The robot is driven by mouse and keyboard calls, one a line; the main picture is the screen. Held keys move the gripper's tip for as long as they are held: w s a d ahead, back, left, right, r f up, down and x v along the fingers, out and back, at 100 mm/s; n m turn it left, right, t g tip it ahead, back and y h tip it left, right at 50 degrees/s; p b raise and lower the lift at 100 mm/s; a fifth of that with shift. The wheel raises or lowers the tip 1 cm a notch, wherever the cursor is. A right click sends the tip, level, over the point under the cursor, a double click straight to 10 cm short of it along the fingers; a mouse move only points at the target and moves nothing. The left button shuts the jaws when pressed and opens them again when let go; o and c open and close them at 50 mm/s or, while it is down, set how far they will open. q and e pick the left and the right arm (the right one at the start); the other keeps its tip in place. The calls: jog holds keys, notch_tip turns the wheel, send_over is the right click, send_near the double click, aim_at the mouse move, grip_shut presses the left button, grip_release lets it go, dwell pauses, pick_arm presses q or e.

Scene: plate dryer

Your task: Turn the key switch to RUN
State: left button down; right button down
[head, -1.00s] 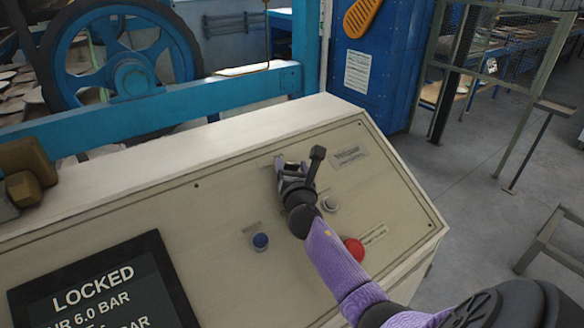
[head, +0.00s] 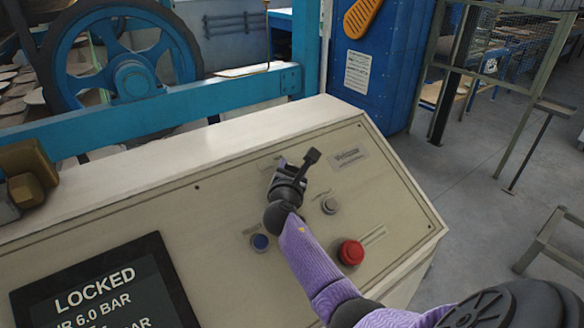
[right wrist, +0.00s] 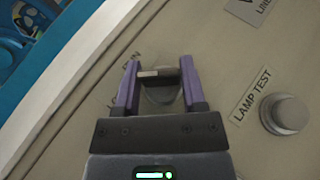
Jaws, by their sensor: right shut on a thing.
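The key switch (right wrist: 162,94) is on the sloping beige panel, with a round base and a dark bar-like key across it. In the right wrist view, my right gripper (right wrist: 159,74) has a purple finger on each side of the key and is shut on it. Printed labels, partly hidden, stand by the switch; one ends in "UN". In the head view, my right gripper (head: 282,167) is at the upper panel and hides most of the switch. The display (head: 95,290) reads "LOCKED". My left gripper is not in view.
A blue button (head: 260,242) lies just left of my right wrist. A red button (head: 350,252) and the grey lamp test button (head: 329,205) lie to its right. A blue frame with a wheel (head: 130,75) stands behind the console.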

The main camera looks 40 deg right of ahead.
jog(key=m+g+h, duration=0.1)
jog(key=m+g, duration=0.2)
jog(key=shift+w, duration=0.1)
jog(key=shift+m+g, duration=1.1)
jog(key=m+g+b, duration=0.1)
jog(key=m+g, duration=0.1)
jog(key=shift+g, duration=0.3)
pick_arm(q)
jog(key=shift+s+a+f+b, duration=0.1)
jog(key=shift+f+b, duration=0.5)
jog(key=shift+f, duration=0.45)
pick_arm(e)
jog(key=shift+m+g, duration=0.9)
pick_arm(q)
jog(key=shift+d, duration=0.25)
pick_arm(e)
jog(key=shift+c, duration=0.8)
grip_release()
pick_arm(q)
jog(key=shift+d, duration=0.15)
